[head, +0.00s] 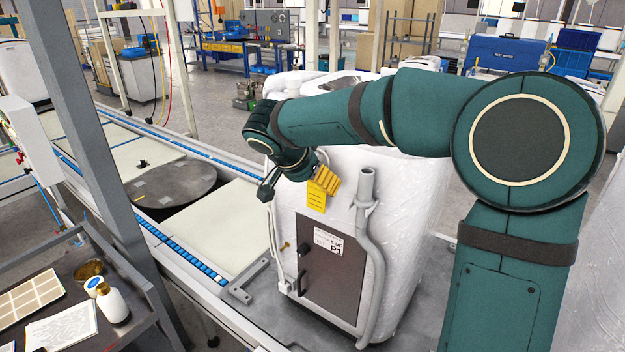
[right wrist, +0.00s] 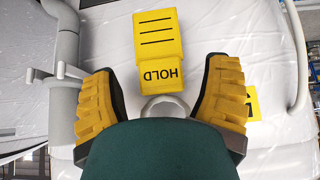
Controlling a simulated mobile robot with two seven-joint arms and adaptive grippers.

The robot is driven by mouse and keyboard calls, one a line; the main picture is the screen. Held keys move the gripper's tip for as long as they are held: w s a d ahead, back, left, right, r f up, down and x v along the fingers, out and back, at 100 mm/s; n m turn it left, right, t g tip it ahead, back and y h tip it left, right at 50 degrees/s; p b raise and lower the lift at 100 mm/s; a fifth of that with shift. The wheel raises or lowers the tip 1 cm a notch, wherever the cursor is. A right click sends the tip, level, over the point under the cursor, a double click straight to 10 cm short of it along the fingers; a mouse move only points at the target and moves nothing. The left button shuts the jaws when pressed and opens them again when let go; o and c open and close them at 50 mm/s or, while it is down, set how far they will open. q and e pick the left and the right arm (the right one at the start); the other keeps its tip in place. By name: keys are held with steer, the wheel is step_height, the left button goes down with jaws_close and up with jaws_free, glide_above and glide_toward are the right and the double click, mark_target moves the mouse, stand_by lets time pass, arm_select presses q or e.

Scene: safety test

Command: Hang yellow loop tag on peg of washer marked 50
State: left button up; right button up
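A white washer (head: 400,210) wrapped in plastic stands on the line. Its dark front panel (head: 325,280) bears a white label (head: 328,243) that seems to read P1; I see no clear 50. My left gripper is out of view.
A grey pipe (head: 374,265) runs down the washer's front right. A second yellow piece (right wrist: 252,103) shows beside the right finger. A blue-edged conveyor (head: 185,285) and a grey post (head: 85,130) are at left. A side table (head: 125,325) holds bottles and papers.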

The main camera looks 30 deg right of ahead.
steer(key=shift+r, duration=0.1)
steer(key=v, duration=1.2)
steer(key=a+f+n+g+y, duration=0.1)
steer(key=a+f+n+y, duration=0.2)
steer(key=f, duration=0.7)
steer(key=a+f+n+y+b, duration=0.1)
steer(key=a+f+n+y, duration=0.3)
steer(key=f, duration=0.7)
steer(key=a+f+n+g, duration=0.15)
steer(key=a+f, duration=0.35)
steer(key=f, duration=0.5)
steer(key=s+a+f+n+t+y+b, duration=0.1)
steer(key=s+a+f, duration=0.1)
steer(key=s+f, duration=0.5)
steer(key=s+a+f+n+y, duration=0.2)
steer(key=s+f, duration=0.5)
steer(key=f, duration=0.7)
steer(key=shift+f+t+y+b, duration=0.3)
steer(key=shift+f+t+b, duration=0.05)
steer(key=shift+f, duration=0.05)
